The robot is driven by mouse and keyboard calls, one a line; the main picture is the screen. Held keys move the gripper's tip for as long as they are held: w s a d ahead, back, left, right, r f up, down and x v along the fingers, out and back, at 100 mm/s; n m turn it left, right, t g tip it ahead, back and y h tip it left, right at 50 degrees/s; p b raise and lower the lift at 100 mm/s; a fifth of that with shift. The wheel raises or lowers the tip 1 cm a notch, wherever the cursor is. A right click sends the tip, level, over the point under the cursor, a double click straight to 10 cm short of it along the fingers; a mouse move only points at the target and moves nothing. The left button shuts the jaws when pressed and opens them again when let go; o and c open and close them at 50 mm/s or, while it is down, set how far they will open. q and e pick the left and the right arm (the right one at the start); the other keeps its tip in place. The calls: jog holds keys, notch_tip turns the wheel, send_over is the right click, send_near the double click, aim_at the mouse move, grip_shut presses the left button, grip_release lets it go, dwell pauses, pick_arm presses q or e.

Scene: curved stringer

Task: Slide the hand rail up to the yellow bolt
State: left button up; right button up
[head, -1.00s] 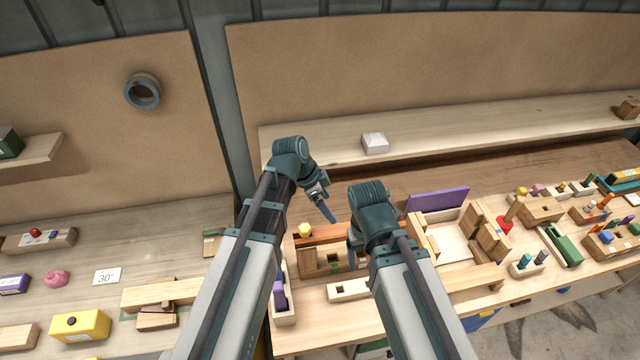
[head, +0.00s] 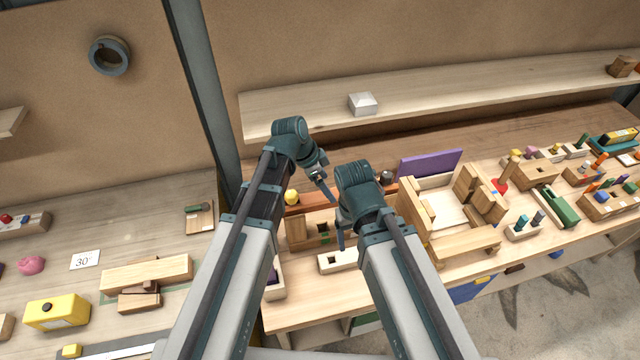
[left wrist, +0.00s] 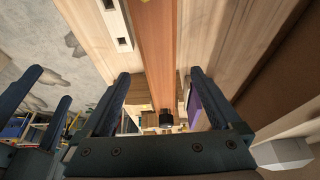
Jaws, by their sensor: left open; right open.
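The hand rail is a long reddish-brown wooden bar (head: 313,206) on the bench, partly hidden by my arms. The yellow bolt (head: 291,197) is a round yellow knob by its left end. My left gripper (head: 328,190) is open just above the rail. In the left wrist view the rail (left wrist: 156,45) runs lengthwise between the two open, empty fingers of the left gripper (left wrist: 162,82); contact cannot be told. My right gripper (head: 341,236) points down in front of the rail, beside a pale block with a square hole (head: 337,262); it is open and its fingers are partly hidden.
A dark round knob (head: 387,177) stands near the rail's right end. A purple panel (head: 430,165) and a pale wooden frame (head: 445,205) stand to the right. A shelf (head: 460,92) with a white box (head: 363,103) is behind.

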pick_arm(q)
jog(key=b+x, duration=0.3)
jog(key=x, duration=0.2)
jog(key=shift+f+b, duration=0.15)
jog(key=shift+b, duration=0.25)
grip_shut()
jog(key=shift+a, duration=0.2)
jog(key=shift+s+a, duration=0.25)
jog(key=shift+a, duration=0.3)
grip_release()
